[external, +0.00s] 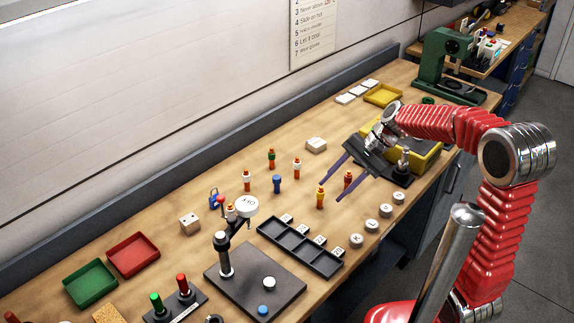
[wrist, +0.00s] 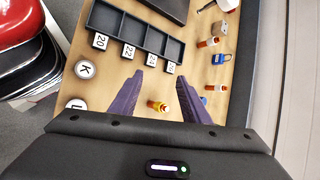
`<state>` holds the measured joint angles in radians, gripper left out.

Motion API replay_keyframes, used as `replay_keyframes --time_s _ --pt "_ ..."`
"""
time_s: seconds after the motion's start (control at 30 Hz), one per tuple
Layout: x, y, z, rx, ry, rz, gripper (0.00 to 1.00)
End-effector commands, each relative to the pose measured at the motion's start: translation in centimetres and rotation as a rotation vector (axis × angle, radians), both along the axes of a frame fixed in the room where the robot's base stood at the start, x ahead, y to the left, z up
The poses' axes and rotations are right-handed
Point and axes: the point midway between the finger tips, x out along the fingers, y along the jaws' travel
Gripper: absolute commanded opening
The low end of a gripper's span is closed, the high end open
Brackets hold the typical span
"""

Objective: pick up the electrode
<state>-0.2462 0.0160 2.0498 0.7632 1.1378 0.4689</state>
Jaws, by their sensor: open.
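Several small upright pieces with orange bodies and coloured tops stand on the bench; I cannot tell for sure which is the electrode. A yellow-topped one (external: 320,198) stands near my gripper (external: 332,183), and a red one (external: 348,180) stands by the fingers. In the wrist view a yellow-and-orange piece (wrist: 157,106) shows between the two purple fingers of my gripper (wrist: 160,76), apart from both. My gripper is open and empty, its fingers pointing down toward the bench at a slant.
A dark compartment tray (external: 300,247) with numbered tags is left of the fingers, and white round lettered pieces (external: 371,225) line the front edge. A blue piece (external: 277,184) and white-and-orange pieces (external: 297,168) stand behind.

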Motion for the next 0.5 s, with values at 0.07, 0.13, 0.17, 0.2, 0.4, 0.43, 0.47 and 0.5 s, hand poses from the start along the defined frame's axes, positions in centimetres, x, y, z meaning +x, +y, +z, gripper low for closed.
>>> replay_keyframes --time_s 0.07,0.13,0.17,0.2,0.4,0.43,0.47,0.5 --pt "0.6 2.0 -0.5 0.035 0.066 -0.018 0.42" --pt "1.1 3.6 -0.8 0.064 0.122 -0.038 0.42" --pt "1.3 4.3 -0.9 0.078 0.146 -0.047 0.42" --pt "1.6 5.2 -1.1 0.095 0.179 -0.058 0.42" --pt "2.9 9.8 -2.3 0.171 0.344 -0.11 0.42" --pt "3.1 10.5 -2.5 0.181 0.369 -0.119 0.42" --pt "3.3 11.1 -2.7 0.192 0.394 -0.126 0.42" --pt "3.5 12.0 -3.0 0.205 0.428 -0.137 0.42"
